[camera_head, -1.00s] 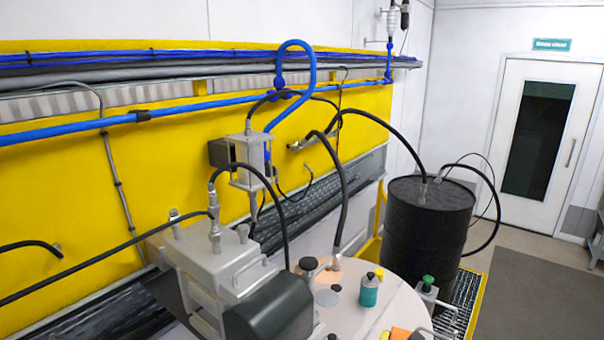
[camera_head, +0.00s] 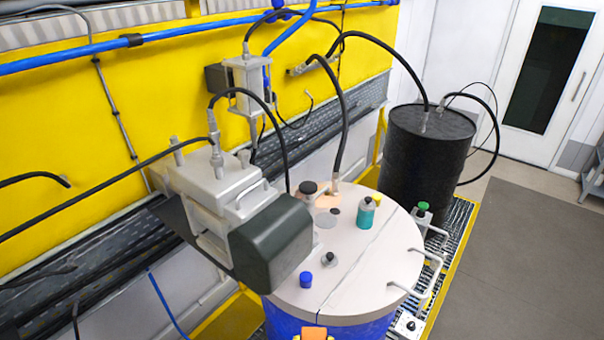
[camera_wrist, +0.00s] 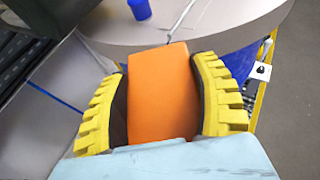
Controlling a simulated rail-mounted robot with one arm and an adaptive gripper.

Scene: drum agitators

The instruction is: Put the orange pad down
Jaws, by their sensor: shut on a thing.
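The orange pad (camera_wrist: 163,95) fills the middle of the wrist view, between the two yellow ridged fingers of my gripper (camera_wrist: 160,68). The gripper is shut on the pad, with a finger along each side. The pad's far end overlaps the near rim of the pale round drum top (camera_wrist: 120,40) in this view. I cannot tell how high the pad is above it. In the head view only a bit of the orange pad (camera_head: 314,332) shows at the bottom edge, in front of the blue drum (camera_head: 355,332). The rest is cut off.
On the drum top (camera_head: 375,265) stand a blue cap (camera_head: 305,279), a grey-black knob (camera_head: 328,260), a teal bottle (camera_head: 365,213) and a dark motor block (camera_head: 270,243). White handles (camera_head: 432,275) rise at its right. The top's front right part is clear. A black drum (camera_head: 428,160) stands behind.

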